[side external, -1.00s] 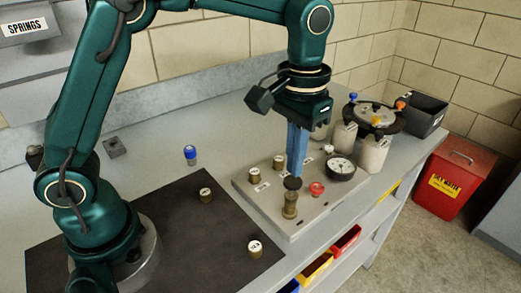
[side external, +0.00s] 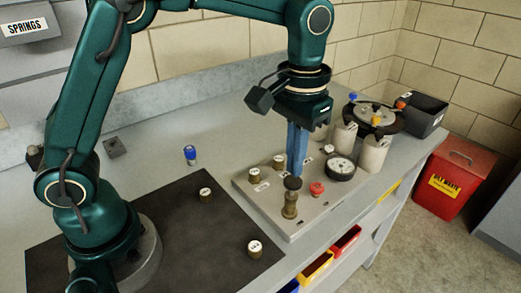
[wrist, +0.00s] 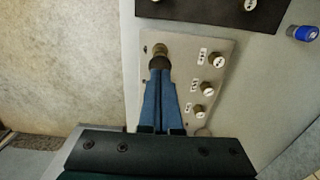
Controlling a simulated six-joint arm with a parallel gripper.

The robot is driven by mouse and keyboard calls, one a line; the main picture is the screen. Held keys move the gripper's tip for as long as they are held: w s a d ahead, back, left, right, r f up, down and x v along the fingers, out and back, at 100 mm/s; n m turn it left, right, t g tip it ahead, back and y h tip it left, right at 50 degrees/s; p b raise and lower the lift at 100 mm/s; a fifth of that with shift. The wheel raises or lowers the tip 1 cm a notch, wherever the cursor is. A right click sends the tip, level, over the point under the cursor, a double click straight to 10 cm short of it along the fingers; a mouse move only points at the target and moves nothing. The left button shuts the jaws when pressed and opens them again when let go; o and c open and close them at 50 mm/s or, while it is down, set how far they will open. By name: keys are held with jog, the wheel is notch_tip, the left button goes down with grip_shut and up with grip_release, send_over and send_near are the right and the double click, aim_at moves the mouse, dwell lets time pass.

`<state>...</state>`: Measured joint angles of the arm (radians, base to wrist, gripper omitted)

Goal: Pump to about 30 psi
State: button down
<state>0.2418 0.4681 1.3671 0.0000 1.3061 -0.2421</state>
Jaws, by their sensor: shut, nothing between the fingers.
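The plunger pump, a brass cylinder (side external: 290,204) with a black cap (side external: 292,183), stands upright at the front of the pale panel (side external: 270,214). My gripper (side external: 294,174) points down with its blue fingers together and empty. The fingertips are right at the black cap; I cannot tell whether they touch it. In the wrist view the fingertips (wrist: 160,72) end at the pump's dark cap (wrist: 159,61), with brass showing beyond. A round white-faced gauge (side external: 341,167) with a dark rim sits on the panel; its needle is too small to read. A red knob (side external: 317,188) is beside the pump.
Several white-topped brass knobs, one of them here (side external: 254,174), sit on the panel and on the dark mat (side external: 180,225). A blue-capped piece (side external: 190,155) stands on the bench. White canisters (side external: 373,154) and a dark round rack (side external: 374,116) are behind the gauge.

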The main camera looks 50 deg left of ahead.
aim_at(293, 180)
jog(key=shift+f, duration=0.15)
dwell(1.8)
dwell(0.5)
jog(key=shift+f, duration=1.8)
jog(key=shift+r, duration=2)
jog(key=shift+f, duration=0.1)
jog(key=shift+r, duration=0.2)
jog(key=shift+r, duration=2.4)
